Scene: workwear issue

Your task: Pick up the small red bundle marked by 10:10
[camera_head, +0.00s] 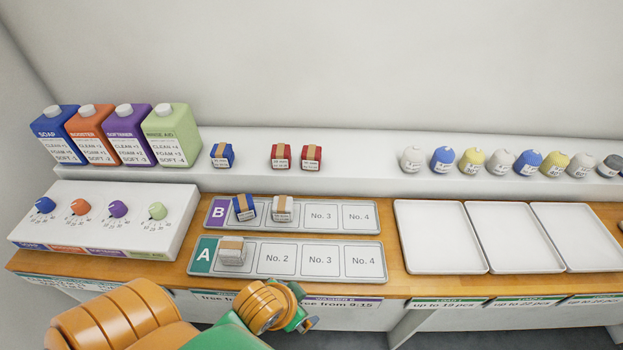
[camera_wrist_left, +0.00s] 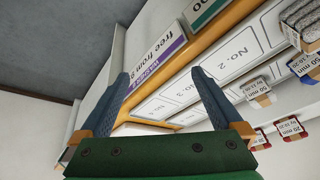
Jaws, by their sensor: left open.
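Two small red bundles with tan bands and white labels sit side by side on the raised white shelf in the head view: a left one (camera_head: 281,157) and a right one (camera_head: 311,158). Their label times are too small to read surely. In the wrist view, red bundles (camera_wrist_left: 290,130) show at the lower right, beyond the fingers. My left gripper (camera_wrist_left: 160,73) is open and empty, its two blue-grey fingers apart. In the head view its wrist is at the bottom, before the counter's front edge, well short of the red bundles. My right gripper is out of view.
A blue bundle (camera_head: 222,155) is left of the red ones. Plate B (camera_head: 320,230) holds a blue and a white bundle; plate A (camera_head: 300,277) holds a white one. Bottles (camera_head: 121,143) and a dial panel (camera_head: 150,222) stand left. Empty trays (camera_head: 441,266) and several yarn-like balls (camera_head: 471,160) are right.

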